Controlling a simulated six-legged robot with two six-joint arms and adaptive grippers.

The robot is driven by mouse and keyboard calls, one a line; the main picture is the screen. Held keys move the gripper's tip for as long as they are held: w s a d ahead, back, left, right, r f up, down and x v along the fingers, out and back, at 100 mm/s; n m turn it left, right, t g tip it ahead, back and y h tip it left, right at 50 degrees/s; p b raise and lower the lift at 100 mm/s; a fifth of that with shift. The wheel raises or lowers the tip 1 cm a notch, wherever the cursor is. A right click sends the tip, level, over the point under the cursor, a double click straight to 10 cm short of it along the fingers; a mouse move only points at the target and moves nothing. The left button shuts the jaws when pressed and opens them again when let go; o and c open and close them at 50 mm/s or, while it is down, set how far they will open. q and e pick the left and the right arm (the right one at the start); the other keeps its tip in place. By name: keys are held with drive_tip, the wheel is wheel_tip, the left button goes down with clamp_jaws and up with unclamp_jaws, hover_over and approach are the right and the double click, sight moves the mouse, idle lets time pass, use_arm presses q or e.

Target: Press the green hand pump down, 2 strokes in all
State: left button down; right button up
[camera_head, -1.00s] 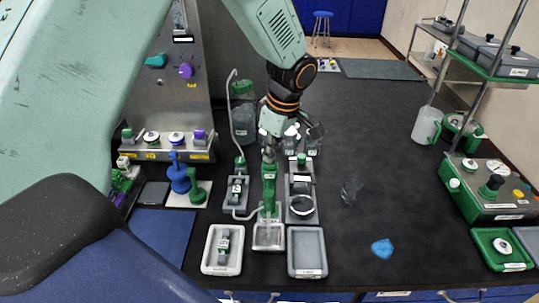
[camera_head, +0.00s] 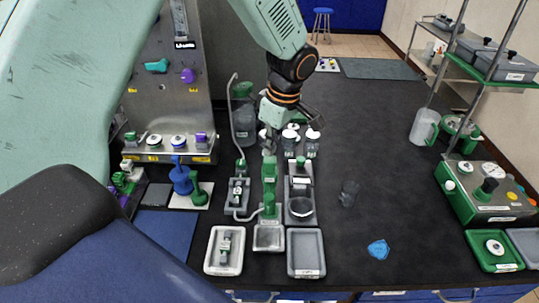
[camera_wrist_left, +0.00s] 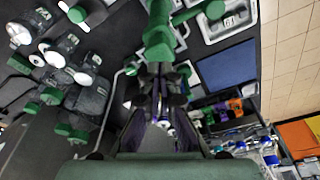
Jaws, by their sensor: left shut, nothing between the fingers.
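The green hand pump (camera_head: 269,172) stands upright behind a small grey tray (camera_head: 268,247), near the front middle of the black bench. Its green top and stem also show in the left wrist view (camera_wrist_left: 158,42), just beyond my fingers. My left gripper (camera_head: 270,146) is shut and empty, at the top of the pump. I cannot tell whether the fingertips touch the pump head. In the left wrist view the dark fingers (camera_wrist_left: 160,95) are close together. My right gripper is not in view.
A clamp fixture (camera_head: 237,195) with a bent tube stands left of the pump, and a grey stand with a ring (camera_head: 300,208) stands right. Several dark-bodied bottles (camera_head: 312,145) are close behind. A blue piece (camera_head: 378,250) lies on the right, where the bench is mostly clear.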

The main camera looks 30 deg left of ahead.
sight(270, 159)
use_arm(q)
drive_tip(key=shift+f, duration=0.25)
drive_tip(key=shift+f+b, duration=1.2)
drive_tip(key=shift+f, duration=0.5)
drive_tip(key=shift+r, duration=0.1)
drive_tip(key=shift+r+p, duration=1.5)
drive_tip(key=shift+r, duration=0.3)
drive_tip(key=shift+r, duration=0.1)
wheel_tip(270, 159, up, 6)
drive_tip(key=p, duration=0.4)
drive_tip(key=shift+p, duration=0.4)
